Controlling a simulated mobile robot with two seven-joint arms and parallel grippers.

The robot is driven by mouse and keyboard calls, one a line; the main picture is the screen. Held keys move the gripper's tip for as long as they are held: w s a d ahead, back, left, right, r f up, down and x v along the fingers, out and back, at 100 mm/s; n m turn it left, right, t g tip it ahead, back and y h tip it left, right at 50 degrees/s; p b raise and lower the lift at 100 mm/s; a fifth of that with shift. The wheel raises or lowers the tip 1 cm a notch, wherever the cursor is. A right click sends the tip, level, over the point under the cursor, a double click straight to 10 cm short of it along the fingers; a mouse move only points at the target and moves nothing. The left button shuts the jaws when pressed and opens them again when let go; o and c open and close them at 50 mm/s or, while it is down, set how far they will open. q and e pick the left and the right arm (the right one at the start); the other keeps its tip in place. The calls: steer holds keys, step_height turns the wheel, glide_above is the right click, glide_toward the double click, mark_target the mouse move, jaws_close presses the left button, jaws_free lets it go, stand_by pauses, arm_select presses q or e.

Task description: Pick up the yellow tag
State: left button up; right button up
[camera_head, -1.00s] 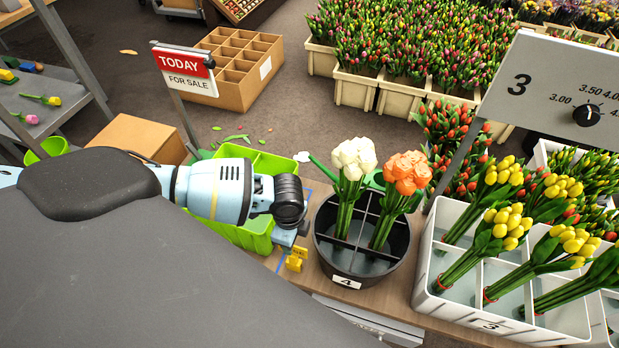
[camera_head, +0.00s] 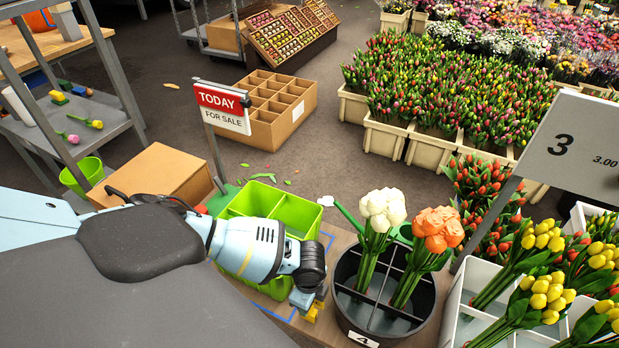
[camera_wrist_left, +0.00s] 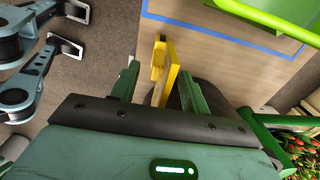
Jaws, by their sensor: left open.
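The yellow tag (camera_head: 312,313) is on the wooden bench top, just left of the black round bucket, and is partly hidden by my left gripper (camera_head: 308,298). In the left wrist view the yellow tag (camera_wrist_left: 169,77) stands up from the bench near the blue tape. My left gripper (camera_wrist_left: 158,88) is open there, with one green finger on each side of the tag. I see no finger clearly pressed on it. My right gripper is not in view.
The black round bucket (camera_head: 345,315) with white and orange tulips stands right beside the tag. A green crate (camera_head: 300,215) is behind my left arm. White bins (camera_head: 455,310) of yellow tulips stand at the right. Blue tape (camera_wrist_left: 225,35) marks the bench.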

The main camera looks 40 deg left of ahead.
arm_select(q)
steer(key=shift+f, duration=0.75)
steer(key=shift+c, duration=0.3)
jaws_close()
steer(key=shift+r, duration=0.15)
step_height(320, 180, up, 4)
steer(key=shift+w+f+p, duration=0.1)
steer(key=shift+f+p, duration=0.05)
steer(key=shift+p, duration=0.15)
steer(key=s+d+r+p, duration=0.1)
steer(key=s+d, duration=0.3)
steer(key=s, duration=1.1)
steer(key=shift+s, duration=0.3)
